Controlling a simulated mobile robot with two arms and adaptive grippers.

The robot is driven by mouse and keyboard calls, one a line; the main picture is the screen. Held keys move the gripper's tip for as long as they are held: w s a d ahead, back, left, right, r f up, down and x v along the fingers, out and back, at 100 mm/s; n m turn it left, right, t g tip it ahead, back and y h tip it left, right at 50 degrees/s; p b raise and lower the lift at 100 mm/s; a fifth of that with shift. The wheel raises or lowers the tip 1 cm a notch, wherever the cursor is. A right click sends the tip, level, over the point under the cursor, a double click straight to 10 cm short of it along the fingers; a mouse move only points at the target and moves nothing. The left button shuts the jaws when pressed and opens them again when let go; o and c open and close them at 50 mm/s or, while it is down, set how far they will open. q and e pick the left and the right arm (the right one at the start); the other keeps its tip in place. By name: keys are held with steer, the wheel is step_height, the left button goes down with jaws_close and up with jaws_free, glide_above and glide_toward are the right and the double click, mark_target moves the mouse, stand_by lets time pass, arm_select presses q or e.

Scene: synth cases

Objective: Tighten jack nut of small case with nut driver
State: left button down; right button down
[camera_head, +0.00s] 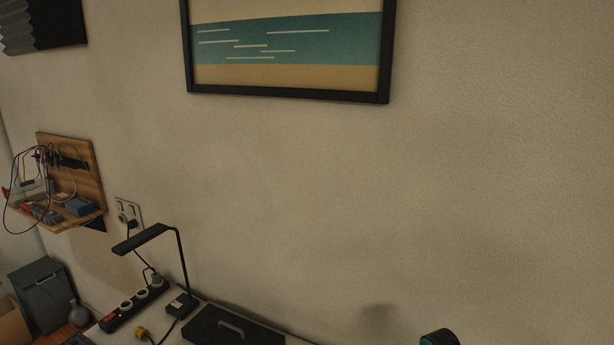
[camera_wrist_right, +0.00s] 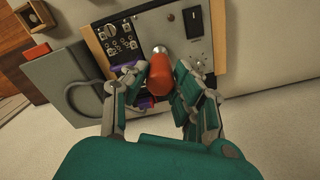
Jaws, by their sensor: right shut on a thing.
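In the right wrist view, my right gripper (camera_wrist_right: 160,80) is shut around an orange-red handle, which looks like the nut driver (camera_wrist_right: 160,72). A small case (camera_wrist_right: 158,22) with a grey panel and wooden sides lies beyond the handle. Jacks and knobs (camera_wrist_right: 120,40) sit at the panel's upper left. A silver round part shows at the handle's far end, over the panel; I cannot tell whether it is the driver's tip or a jack, or whether they touch. My left gripper is in neither view.
A grey box (camera_wrist_right: 65,88) with a cable stands left of the case, with a red block (camera_wrist_right: 37,52) at its edge. Purple parts show behind my left finger. The head view shows mostly wall, a lamp (camera_head: 180,265), a power strip (camera_head: 133,308) and a black case (camera_head: 225,328).

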steer(key=shift+m+p, duration=0.95)
steer(key=shift+m, duration=0.05)
steer(key=c, duration=1)
jaws_free()
steer(key=shift+o, duration=0.2)
